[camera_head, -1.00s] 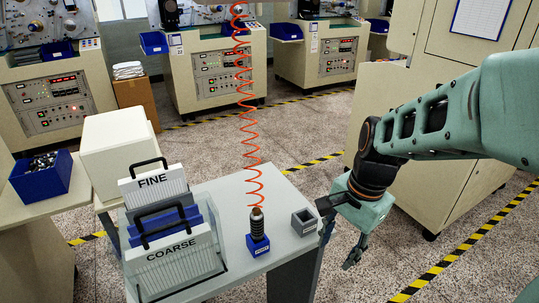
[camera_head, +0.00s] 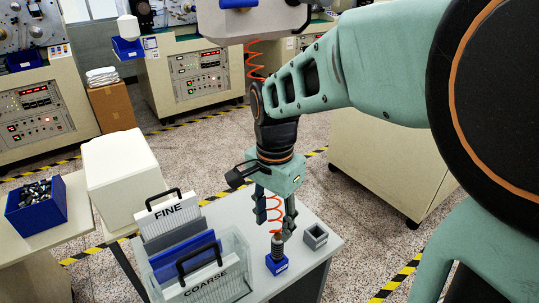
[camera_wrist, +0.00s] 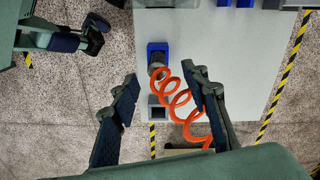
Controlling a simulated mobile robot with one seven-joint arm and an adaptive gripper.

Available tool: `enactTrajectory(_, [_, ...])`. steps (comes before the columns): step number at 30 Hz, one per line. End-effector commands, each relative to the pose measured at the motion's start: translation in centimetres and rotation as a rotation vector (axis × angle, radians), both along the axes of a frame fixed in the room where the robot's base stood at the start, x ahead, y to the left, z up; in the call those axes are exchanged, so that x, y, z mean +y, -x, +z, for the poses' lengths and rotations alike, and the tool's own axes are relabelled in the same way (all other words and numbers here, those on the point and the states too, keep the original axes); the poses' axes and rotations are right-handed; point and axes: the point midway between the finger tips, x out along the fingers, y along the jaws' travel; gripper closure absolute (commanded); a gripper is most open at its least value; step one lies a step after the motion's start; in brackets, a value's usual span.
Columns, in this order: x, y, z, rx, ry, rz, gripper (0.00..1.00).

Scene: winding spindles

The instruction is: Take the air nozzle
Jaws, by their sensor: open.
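The air nozzle (camera_head: 277,246) stands upright in a small blue holder (camera_head: 276,266) on the grey table, with the orange coiled hose (camera_head: 273,208) rising from its top. My gripper (camera_head: 277,228) points down above it, fingers open on either side of the hose. In the wrist view the nozzle (camera_wrist: 156,69) and its blue holder (camera_wrist: 157,47) lie just beyond the gap between the open fingers of my gripper (camera_wrist: 164,82). The hose (camera_wrist: 180,95) runs through that gap, close to the right finger. Nothing is gripped.
A clear rack with panels marked FINE (camera_head: 170,211) and COARSE (camera_head: 206,286) stands left. A blue bin of small parts (camera_head: 36,207) is farther left. The table's right front is clear.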

Motion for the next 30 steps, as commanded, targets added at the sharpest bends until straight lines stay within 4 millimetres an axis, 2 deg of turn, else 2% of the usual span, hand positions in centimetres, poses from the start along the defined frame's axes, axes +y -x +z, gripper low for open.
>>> enactTrajectory(3, [-0.1, 0.1, -2.2, 0.004, 0.002, -0.001, 0.58])
enactTrajectory(11, [-0.2, 0.1, -4.4, 0.003, 0.002, 0.000, 0.58])
enactTrajectory(19, [-0.9, 0.0, -8.2, 0.002, 0.001, -0.001, 0.58])
enactTrajectory(23, [-0.9, 0.0, -9.0, 0.001, 0.001, 0.000, 0.58])
enactTrajectory(29, [-0.9, -0.1, -9.0, 0.000, 0.000, 0.000, 0.58])
enactTrajectory(30, [-0.9, -0.1, -9.0, 0.000, 0.000, 0.000, 0.62])
